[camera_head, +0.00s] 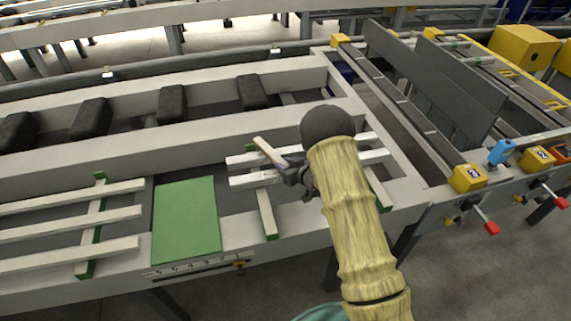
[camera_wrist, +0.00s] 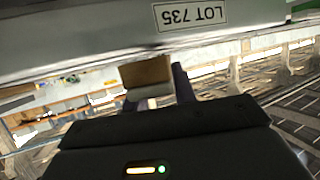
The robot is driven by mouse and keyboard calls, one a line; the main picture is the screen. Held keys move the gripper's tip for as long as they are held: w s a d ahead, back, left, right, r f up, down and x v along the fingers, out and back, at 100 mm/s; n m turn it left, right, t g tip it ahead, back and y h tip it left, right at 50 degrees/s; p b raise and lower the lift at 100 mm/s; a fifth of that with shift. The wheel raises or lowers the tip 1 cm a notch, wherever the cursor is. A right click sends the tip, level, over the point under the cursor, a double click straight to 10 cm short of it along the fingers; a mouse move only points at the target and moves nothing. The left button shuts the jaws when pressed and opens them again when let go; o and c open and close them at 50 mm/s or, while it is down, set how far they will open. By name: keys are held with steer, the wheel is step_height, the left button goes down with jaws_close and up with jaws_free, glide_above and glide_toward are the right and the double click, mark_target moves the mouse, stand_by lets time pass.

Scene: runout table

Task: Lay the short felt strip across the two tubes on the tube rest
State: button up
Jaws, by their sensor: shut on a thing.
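The short felt strip (camera_head: 267,150) is a pale beige piece, held at a slant in the head view. My gripper (camera_head: 287,168) is shut on its near end. In the wrist view a brown block, apparently the strip (camera_wrist: 146,71), shows between the fingers. Two white tubes (camera_head: 240,161) lie side by side on the tube rest (camera_head: 266,216), partly hidden behind my gripper and arm. The nearer tube (camera_head: 250,180) passes below the gripper. The strip appears over the farther tube; I cannot tell whether it touches it.
A green mat (camera_head: 187,222) lies left of the rest. Several longer white tubes (camera_head: 70,229) lie on another rest at far left. Black blocks (camera_head: 172,104) line the back. A machine with yellow blocks (camera_head: 467,178) stands at right. The wrist view shows an upside-down "LOT 735" label (camera_wrist: 191,14).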

steer(key=shift+f+b, duration=0.5)
steer(key=shift+f, duration=0.1)
steer(key=o, duration=1.1)
steer(key=b+v, duration=0.2)
steer(key=v, duration=1.5)
steer(key=shift+s+d+r+b, duration=0.1)
steer(key=shift+s+r+b, duration=0.1)
steer(key=shift+b, duration=0.15)
